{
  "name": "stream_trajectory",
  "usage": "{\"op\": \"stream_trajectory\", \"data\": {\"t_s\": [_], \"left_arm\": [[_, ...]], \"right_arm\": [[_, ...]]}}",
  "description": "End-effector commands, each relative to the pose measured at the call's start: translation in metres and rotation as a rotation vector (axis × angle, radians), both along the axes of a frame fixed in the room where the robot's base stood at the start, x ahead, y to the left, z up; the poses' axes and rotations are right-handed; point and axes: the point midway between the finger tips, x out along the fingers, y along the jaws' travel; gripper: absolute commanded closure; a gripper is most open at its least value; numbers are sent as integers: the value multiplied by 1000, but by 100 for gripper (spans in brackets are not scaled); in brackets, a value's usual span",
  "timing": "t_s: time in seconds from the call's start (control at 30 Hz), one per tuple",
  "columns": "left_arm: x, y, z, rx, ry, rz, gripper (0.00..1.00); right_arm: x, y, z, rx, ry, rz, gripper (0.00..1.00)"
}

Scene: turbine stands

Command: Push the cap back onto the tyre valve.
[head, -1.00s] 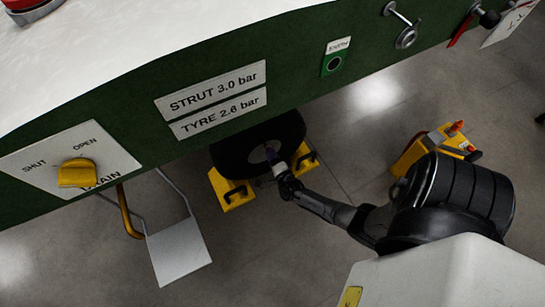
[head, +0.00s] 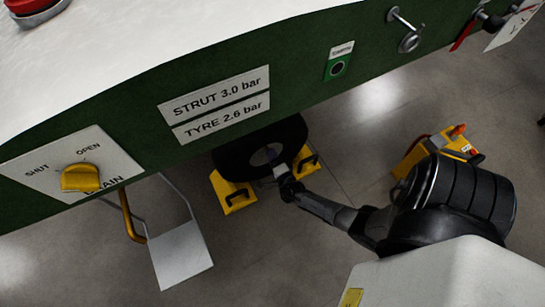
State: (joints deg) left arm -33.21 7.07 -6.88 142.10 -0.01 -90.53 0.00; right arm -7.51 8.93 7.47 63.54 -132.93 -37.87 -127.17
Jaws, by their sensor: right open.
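The black tyre (head: 236,162) stands on the floor under the green panel, between yellow chocks. My left gripper is out of the picture.
Yellow chocks (head: 232,193) flank the tyre. The green panel (head: 300,75) overhangs the wheel, with a yellow drain knob (head: 80,178) at left. A metal step (head: 181,254) hangs left of the wheel. A yellow cart (head: 437,150) stands at right. Floor between is clear.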

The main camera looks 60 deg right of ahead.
Motion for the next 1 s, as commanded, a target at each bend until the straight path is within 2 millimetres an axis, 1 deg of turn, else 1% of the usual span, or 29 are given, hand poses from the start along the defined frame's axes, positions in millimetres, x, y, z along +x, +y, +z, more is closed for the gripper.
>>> {"op": "stream_trajectory", "data": {"t_s": [0.2,0.7,1.0], "left_arm": [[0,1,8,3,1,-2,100],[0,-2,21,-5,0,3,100],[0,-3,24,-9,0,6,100]], "right_arm": [[-14,9,1,2,1,1,34],[-46,31,1,1,1,1,34],[-56,37,0,1,1,0,34]]}}
